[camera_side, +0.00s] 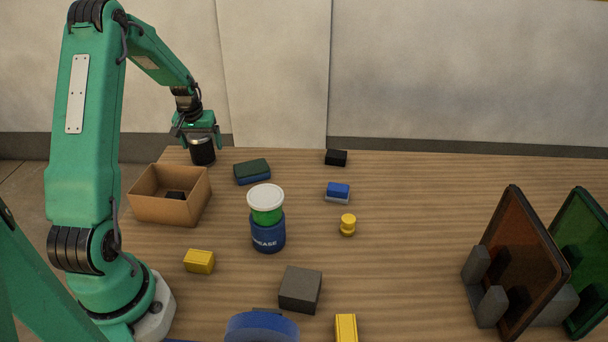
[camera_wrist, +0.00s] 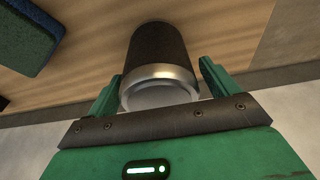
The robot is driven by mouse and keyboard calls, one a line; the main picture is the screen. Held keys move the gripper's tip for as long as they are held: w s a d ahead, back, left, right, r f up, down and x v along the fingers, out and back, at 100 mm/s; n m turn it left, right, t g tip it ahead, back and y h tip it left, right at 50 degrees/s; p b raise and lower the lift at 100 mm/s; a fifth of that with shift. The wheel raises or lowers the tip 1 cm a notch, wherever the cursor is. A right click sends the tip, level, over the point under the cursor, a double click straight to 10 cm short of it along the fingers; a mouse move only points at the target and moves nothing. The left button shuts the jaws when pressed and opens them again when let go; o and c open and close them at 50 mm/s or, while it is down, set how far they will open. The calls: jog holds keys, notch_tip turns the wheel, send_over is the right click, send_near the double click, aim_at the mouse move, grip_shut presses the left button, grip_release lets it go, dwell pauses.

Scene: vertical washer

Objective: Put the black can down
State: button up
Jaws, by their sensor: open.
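The black can (camera_side: 203,153) has a silver rim and stands at the table's far left edge in the side view. My gripper (camera_side: 202,143) is above and around its top, with its fingers open. In the wrist view the can (camera_wrist: 157,60) lies between the two open fingers of my gripper (camera_wrist: 160,85). The can's base seems to meet the wooden table (camera_side: 420,190), though the contact is hard to make out.
An open cardboard box (camera_side: 168,208) with a dark item inside stands in front of the can. A dark green and blue block (camera_side: 252,172) lies to its right. A blue grease tub (camera_side: 268,235) with a green and white stack is nearer. The table's right middle is clear.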

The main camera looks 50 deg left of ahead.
jog(key=v, duration=1.2)
jog(key=shift+r, duration=0.15)
dwell(0.4)
jog(key=shift+w+d+r, duration=0.1)
jog(key=shift+d+r, duration=0.05)
jog(key=shift+d, duration=0.15)
jog(key=d+r+m+t, duration=0.15)
jog(key=d+r, duration=0.35)
jog(key=d, duration=0.5)
jog(key=s+d+r+m+t+h, duration=0.1)
jog(key=s+d+m, duration=0.2)
jog(key=d, duration=0.9)
jog(key=s+d+r+m+t, duration=0.1)
jog(key=s+d+m, duration=0.3)
jog(key=s+d, duration=0.5)
jog(key=d+r, duration=0.1)
jog(key=d, duration=0.1)
jog(key=shift+s+d+r+h, duration=0.2)
jog(key=shift+s+d+h, duration=0.15)
jog(key=shift+s+h, duration=0.05)
